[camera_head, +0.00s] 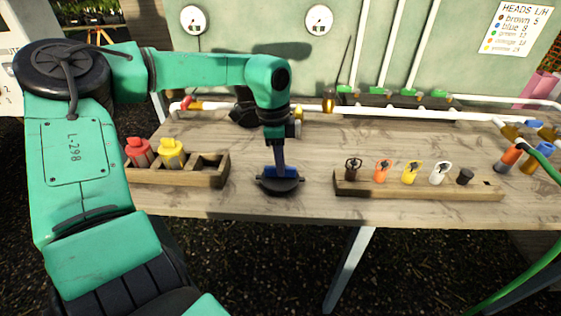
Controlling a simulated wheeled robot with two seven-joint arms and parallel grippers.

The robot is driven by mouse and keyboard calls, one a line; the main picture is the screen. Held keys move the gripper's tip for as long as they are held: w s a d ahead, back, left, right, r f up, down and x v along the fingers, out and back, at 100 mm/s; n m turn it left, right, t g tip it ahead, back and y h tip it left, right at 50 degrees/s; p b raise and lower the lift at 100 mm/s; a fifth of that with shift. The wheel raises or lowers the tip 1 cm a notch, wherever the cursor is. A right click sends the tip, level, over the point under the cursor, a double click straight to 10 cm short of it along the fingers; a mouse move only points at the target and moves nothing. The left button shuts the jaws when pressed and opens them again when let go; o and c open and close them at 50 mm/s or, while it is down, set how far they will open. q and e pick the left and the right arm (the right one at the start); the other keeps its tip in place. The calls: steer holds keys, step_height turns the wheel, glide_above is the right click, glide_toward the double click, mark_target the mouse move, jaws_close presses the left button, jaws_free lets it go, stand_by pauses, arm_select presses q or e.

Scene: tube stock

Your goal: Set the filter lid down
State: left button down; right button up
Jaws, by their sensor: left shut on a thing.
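My left gripper (280,158) comes down from the arm at the left and points straight down over the front middle of the table. It is shut on the filter lid (281,186), a dark round disc with a blue part showing between the fingers. The lid is level and low, at or just above the tabletop; I cannot tell whether it touches the wood. The fingers hide part of the lid. My right gripper is not in view.
Left of the lid is a wooden tray (180,182) with red and yellow pieces and an empty square slot. Right is a wooden rack (420,191) holding several coloured heads. White pipes (400,113) run along the back.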

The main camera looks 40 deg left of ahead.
arm_select(q)
steer(key=shift+w+f, duration=0.15)
steer(key=shift+f, duration=0.05)
steer(key=c, duration=0.8)
jaws_free()
steer(key=shift+r, duration=0.1)
steer(key=shift+c, duration=0.2)
step_height(320, 180, up, 12)
steer(key=a, duration=0.1)
steer(key=shift+s, duration=0.4)
steer(key=shift+r, duration=0.1)
